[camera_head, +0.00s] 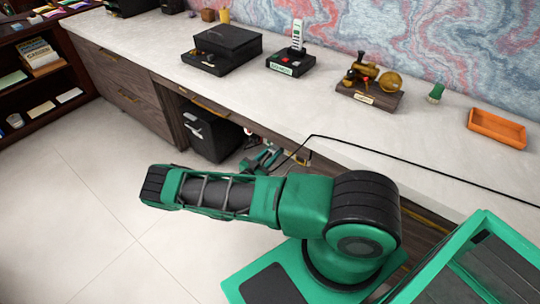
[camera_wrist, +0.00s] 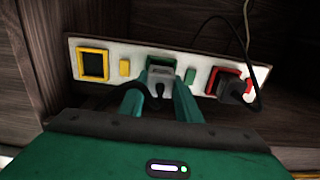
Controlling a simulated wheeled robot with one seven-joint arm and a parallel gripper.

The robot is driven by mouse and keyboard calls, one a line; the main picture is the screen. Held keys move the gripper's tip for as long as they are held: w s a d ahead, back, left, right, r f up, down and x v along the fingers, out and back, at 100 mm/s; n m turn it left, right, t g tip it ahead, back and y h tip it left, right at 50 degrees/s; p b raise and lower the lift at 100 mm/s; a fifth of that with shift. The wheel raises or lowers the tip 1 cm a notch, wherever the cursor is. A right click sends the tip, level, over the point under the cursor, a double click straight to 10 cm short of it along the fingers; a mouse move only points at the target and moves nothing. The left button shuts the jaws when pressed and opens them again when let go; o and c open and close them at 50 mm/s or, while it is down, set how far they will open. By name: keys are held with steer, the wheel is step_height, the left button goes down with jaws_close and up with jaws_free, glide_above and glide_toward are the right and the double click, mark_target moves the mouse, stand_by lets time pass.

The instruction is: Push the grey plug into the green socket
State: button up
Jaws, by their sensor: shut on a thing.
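The grey plug (camera_wrist: 160,78) is held between the fingertips of my gripper (camera_wrist: 160,92) in the wrist view. It sits right in front of the green socket (camera_wrist: 162,62), the middle one on a white panel. The plug covers the lower part of the socket. I cannot tell from this angle whether its pins are inside. A dark cable loops from the plug to the left. In the head view my gripper (camera_head: 262,160) reaches under the desk beside the drawer unit, and the plug and socket cannot be made out there.
The white panel (camera_wrist: 122,48) also carries an empty yellow socket (camera_wrist: 93,65) at left and a red socket (camera_wrist: 216,74) with a black plug (camera_wrist: 236,90) at right. Small coloured switches sit between. A black cable (camera_head: 420,172) crosses the desk top (camera_head: 400,135). A black cabinet (camera_head: 208,133) stands beneath.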

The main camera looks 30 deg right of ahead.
steer(key=shift+w+d, duration=0.2)
steer(key=shift+d, duration=0.4)
steer(key=o, duration=1.2)
steer(key=shift+o, duration=0.2)
steer(key=shift+a, duration=0.1)
steer(key=v, duration=1)
steer(key=shift+a, duration=0.3)
